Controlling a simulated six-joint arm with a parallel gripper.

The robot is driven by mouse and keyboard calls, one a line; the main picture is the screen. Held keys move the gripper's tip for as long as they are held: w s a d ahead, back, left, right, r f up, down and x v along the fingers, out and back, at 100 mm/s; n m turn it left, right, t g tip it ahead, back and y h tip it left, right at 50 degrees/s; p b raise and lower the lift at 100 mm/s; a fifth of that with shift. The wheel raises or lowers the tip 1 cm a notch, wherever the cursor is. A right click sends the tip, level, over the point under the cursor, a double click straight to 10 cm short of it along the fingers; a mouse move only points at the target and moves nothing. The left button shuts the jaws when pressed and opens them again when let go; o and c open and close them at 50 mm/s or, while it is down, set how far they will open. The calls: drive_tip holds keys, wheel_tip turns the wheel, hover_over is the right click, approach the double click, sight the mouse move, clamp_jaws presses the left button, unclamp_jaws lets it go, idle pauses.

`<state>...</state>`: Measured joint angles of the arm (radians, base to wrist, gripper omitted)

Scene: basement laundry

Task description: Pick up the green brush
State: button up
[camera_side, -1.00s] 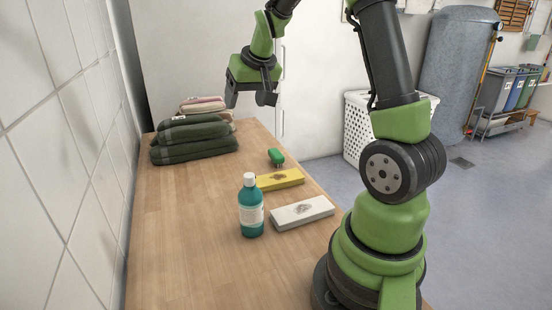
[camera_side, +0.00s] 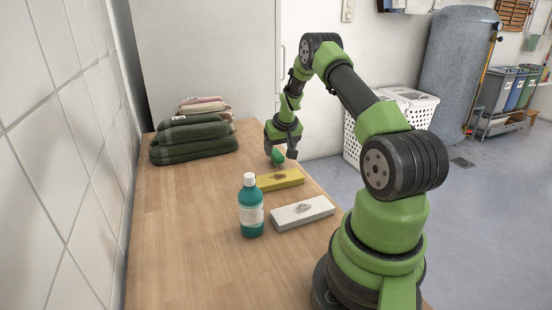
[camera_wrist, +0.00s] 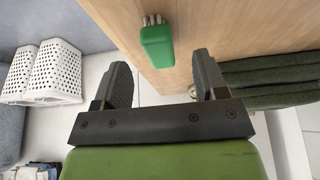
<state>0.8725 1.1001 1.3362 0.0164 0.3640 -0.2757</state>
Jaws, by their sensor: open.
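The green brush (camera_side: 277,156) is on the wooden table, beyond the yellow box, near the table's right edge. In the wrist view the brush (camera_wrist: 157,46) shows its green back and pale bristles at the top, ahead of my fingers. My gripper (camera_side: 281,153) points down close over the brush, and its fingers partly cover it in the side view. In the wrist view my gripper (camera_wrist: 160,80) is open, with nothing between its two dark fingers. Whether a finger touches the brush, I cannot tell.
A yellow box (camera_side: 280,180), a white box (camera_side: 303,213) and a teal bottle (camera_side: 250,207) stand nearer on the table (camera_side: 180,240). Folded dark green towels (camera_side: 193,143) lie at the back left. A white basket (camera_side: 365,128) stands on the floor beyond.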

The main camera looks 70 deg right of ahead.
sight(278, 155)
drive_tip(key=shift+x, duration=2.35)
drive_tip(key=shift+s, duration=0.1)
drive_tip(key=c, duration=1.1)
wheel_tip(278, 155, up, 10)
drive_tip(key=o, duration=0.4)
drive_tip(key=shift+c, duration=1.1)
